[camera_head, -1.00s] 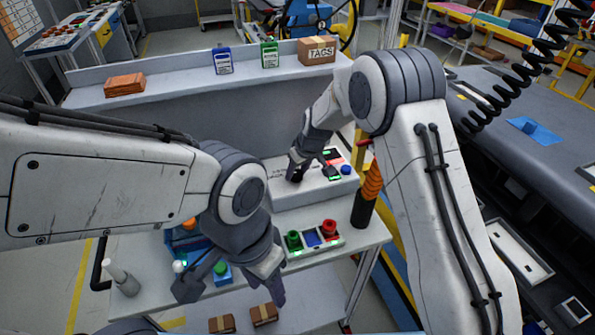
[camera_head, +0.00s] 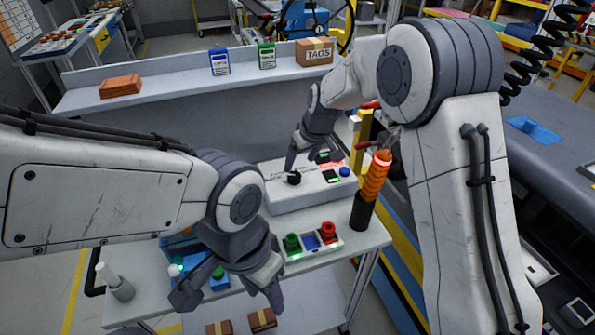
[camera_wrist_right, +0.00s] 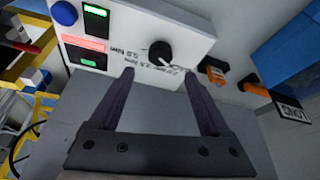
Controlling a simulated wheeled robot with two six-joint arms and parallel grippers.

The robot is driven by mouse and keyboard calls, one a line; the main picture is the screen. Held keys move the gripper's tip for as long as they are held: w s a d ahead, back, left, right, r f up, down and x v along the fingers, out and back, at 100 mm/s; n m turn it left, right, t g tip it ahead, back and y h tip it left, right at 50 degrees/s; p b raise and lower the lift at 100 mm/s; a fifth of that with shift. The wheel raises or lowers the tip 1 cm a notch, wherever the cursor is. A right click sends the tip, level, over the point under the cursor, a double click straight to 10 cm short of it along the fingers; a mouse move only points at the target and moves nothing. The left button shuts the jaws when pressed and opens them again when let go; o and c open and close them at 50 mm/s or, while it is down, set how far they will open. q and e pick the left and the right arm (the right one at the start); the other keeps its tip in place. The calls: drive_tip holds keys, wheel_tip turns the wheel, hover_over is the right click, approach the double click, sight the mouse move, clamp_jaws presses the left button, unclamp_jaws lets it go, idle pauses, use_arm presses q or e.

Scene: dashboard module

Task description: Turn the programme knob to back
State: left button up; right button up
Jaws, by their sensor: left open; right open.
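The black programme knob (camera_head: 294,178) sits on the sloped top of a white box (camera_head: 310,200). In the right wrist view the knob (camera_wrist_right: 160,53) has a pale pointer mark and printed labels around it; one seems to read 0.5 Nm, the others are hard to read. My right gripper (camera_head: 298,160) is open just above the knob. In the right wrist view its two fingers (camera_wrist_right: 158,75) are apart, with the knob beyond their tips, not held. My left gripper (camera_head: 230,296) is open and empty over the front left of the bench, near a blue box.
The white box also carries a green-lit display (camera_wrist_right: 95,10), a red strip (camera_wrist_right: 84,44) and a blue button (camera_wrist_right: 64,14). A box with green and red buttons (camera_head: 312,242) stands in front. An orange-handled tool (camera_head: 373,180) stands in a black holder at right.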

drive_tip(key=shift+v, duration=1.6)
